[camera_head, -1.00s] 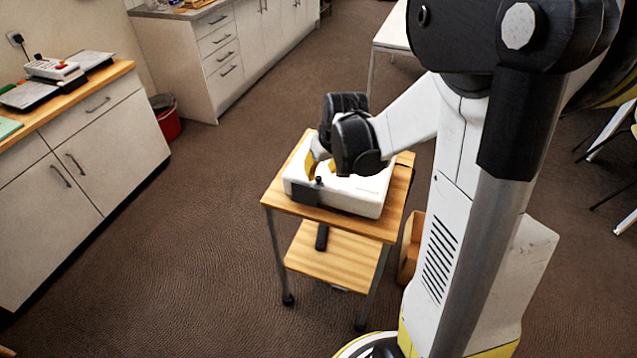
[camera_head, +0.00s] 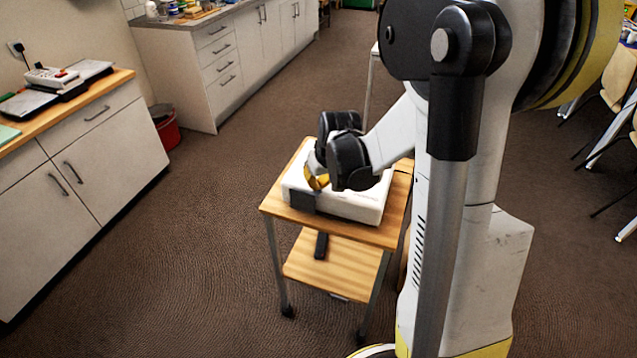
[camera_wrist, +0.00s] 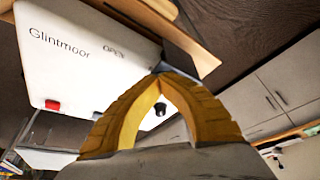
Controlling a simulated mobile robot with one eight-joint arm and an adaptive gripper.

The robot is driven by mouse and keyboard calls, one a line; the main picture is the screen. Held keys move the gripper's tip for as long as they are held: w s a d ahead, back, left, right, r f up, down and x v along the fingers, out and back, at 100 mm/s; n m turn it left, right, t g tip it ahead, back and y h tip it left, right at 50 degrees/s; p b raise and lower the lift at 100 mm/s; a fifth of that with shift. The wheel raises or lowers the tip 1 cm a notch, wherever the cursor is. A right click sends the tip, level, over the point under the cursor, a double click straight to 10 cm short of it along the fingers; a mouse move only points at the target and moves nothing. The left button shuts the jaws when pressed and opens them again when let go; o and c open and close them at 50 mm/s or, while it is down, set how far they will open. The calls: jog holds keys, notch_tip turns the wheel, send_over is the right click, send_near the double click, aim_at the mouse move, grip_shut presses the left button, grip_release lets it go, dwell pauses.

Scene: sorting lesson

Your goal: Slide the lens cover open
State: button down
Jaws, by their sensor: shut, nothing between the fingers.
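A white projector (camera_head: 362,206) sits on top of a small wooden trolley. Its dark lens cover (camera_head: 302,200) is at the left part of the front face. My gripper (camera_head: 316,184) is at the front left edge of the projector, its yellow fingers shut and empty, close above the cover. Whether they touch it I cannot tell. In the wrist view the gripper fingertips (camera_wrist: 164,74) meet, and a small black knob (camera_wrist: 160,109) shows through the arch between the fingers. The projector top (camera_wrist: 75,60) reads "Glintmoor" and "OPEN" there.
The trolley top (camera_head: 387,228) has a narrow bare margin around the projector, and a lower shelf (camera_head: 335,270). Counters with cabinets (camera_head: 95,165) stand at the left and back, with a red bin (camera_head: 166,128) between. Open floor lies left of the trolley.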

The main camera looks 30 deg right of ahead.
aim_at(343, 196)
jog(key=shift+w, duration=0.1)
jog(key=s+d, duration=0.2)
jog(key=s, duration=0.1)
jog(key=s+d, duration=0.3)
jog(key=c, duration=1.4)
grip_release()
jog(key=shift+f, duration=0.1)
jog(key=shift+o, duration=0.2)
jog(key=v, duration=1.2)
jog(key=shift+w, duration=0.15)
